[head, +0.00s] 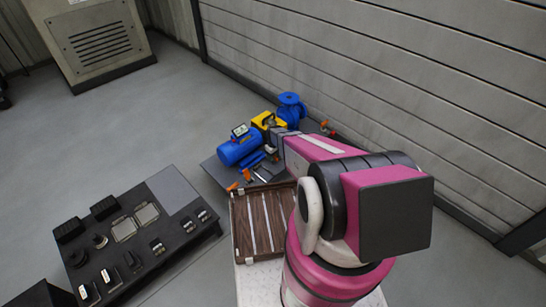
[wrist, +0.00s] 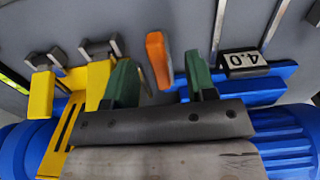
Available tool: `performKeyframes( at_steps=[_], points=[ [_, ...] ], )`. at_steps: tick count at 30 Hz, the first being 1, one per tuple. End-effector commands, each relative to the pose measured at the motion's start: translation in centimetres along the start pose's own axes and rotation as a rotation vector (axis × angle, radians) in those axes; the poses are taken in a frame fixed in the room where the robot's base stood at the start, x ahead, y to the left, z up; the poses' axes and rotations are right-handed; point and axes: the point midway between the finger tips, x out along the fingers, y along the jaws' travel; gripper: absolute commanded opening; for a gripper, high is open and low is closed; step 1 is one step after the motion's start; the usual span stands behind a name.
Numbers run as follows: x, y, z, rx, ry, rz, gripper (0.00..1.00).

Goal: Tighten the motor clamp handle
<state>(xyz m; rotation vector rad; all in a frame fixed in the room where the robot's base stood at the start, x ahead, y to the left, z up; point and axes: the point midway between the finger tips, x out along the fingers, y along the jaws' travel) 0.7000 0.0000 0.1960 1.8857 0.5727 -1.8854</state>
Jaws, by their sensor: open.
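An orange handle (wrist: 157,58) stands between the two green fingertips of my gripper (wrist: 160,76) in the wrist view. In the head view my arm hides my fingertips. Several small orange handles show around the skid there; I cannot tell which one is between my fingers.
A yellow guard (head: 264,121) and a blue pump (head: 291,109) stand beside the motor. A block marked 4.0 (wrist: 243,62) is right of my fingers; a yellow bracket (wrist: 72,100) is left. A slatted wooden tray (head: 240,226) and a dark bench (head: 184,236) are nearer.

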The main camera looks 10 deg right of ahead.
Motion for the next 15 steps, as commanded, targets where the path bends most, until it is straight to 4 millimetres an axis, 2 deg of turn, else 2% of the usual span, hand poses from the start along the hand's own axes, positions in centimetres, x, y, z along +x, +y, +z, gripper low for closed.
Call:
performKeyframes(
  at_steps=[4,6,9,15],
  points=[
    [0.00,0.00,0.00,0.000,0.000,0.000,0.51],
    [-0.01,-0.01,0.01,0.000,0.000,0.000,0.28],
    [-0.01,-0.01,0.01,0.000,0.000,0.000,0.00],
    [-0.01,-0.01,0.01,0.022,0.000,0.000,0.00]
  ],
)
